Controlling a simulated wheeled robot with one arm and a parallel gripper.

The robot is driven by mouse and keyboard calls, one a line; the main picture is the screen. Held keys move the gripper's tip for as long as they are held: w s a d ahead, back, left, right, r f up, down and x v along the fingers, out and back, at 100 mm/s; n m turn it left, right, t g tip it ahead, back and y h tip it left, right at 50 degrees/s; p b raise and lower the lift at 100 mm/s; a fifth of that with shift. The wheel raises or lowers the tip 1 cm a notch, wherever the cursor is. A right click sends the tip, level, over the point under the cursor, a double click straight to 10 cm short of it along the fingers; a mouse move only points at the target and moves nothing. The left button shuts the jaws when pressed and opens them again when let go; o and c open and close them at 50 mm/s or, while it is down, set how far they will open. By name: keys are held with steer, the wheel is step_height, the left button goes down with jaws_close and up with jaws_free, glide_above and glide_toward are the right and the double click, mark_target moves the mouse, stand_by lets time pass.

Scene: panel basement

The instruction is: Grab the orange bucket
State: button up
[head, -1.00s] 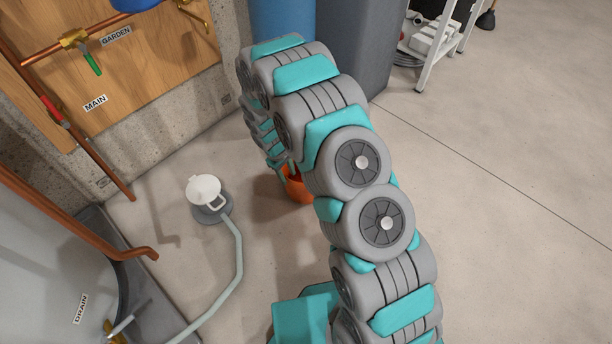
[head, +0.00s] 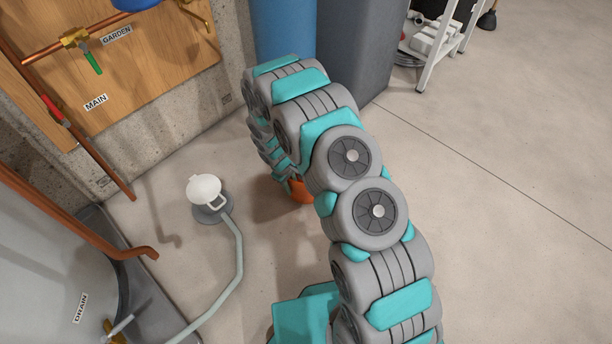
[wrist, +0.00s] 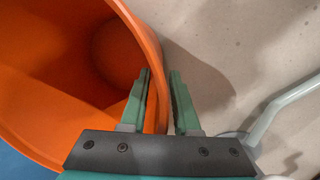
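The orange bucket (wrist: 75,60) fills the left of the wrist view, seen from above into its open top. My gripper (wrist: 160,76) is open, its two green fingers apart. The left finger is over the inside of the bucket and the right finger is outside it. The bucket's wall passes between them, and I cannot see either finger pressing on it. In the head view only a small part of the orange bucket (head: 302,192) shows behind my arm, and my gripper is hidden there.
A white lid-like item (head: 203,188) on a grey round base stands left of the bucket, with a pale hose (head: 236,262) running from it. Blue (head: 285,28) and grey (head: 357,45) bins stand behind. A white shelf cart (head: 436,50) is at the back. The floor at right is clear.

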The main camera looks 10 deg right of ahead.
jaws_close()
stand_by(1.1)
